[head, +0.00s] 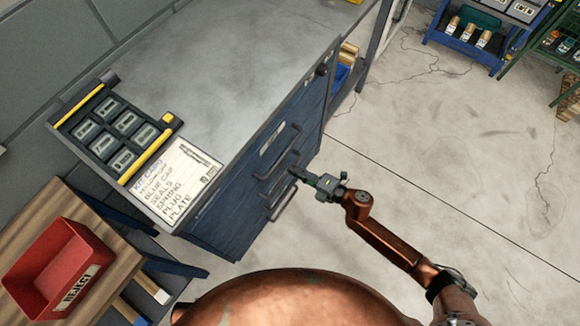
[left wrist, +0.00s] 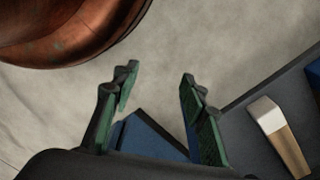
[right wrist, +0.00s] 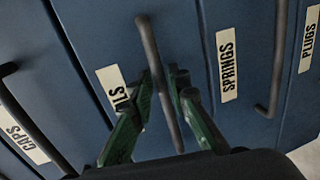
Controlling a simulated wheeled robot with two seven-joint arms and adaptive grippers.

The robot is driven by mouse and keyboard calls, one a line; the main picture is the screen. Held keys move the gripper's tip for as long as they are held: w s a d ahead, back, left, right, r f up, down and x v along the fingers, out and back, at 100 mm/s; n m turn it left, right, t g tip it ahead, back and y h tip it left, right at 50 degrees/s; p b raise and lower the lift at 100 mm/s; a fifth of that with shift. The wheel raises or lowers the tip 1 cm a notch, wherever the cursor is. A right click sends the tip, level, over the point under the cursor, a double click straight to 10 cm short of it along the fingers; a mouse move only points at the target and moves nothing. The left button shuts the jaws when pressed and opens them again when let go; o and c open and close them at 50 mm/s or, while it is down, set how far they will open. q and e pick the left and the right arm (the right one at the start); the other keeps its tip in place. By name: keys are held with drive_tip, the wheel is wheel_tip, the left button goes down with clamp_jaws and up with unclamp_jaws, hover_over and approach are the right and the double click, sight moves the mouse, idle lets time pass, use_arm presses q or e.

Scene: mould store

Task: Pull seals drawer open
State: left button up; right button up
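The blue drawer cabinet (head: 225,225) stands under the grey worktop in the head view. The seals drawer (right wrist: 180,35) shows in the right wrist view, with only "LS" of its label (right wrist: 112,90) visible. Its face looks about level with the neighbouring fronts. My right gripper (right wrist: 163,88) is closed around the bar handle (right wrist: 150,50) of this drawer, one finger on each side. The right gripper also shows at the cabinet front in the head view (head: 305,178). My left gripper (left wrist: 158,80) is open and empty in the left wrist view, and out of the head view.
The caps drawer (right wrist: 20,130) lies to the left, the springs drawer (right wrist: 240,30) and plugs drawer (right wrist: 300,100) to the right. A tray (head: 115,130) and kit card (head: 175,180) lie on the worktop. A red reject bin (head: 60,265) stands lower left. The floor right of the cabinet is clear.

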drive_tip(key=shift+w+a+f, duration=0.15)
drive_tip(key=shift+w+a, duration=0.3)
drive_tip(key=shift+a, duration=0.1)
clamp_jaws()
idle(0.3)
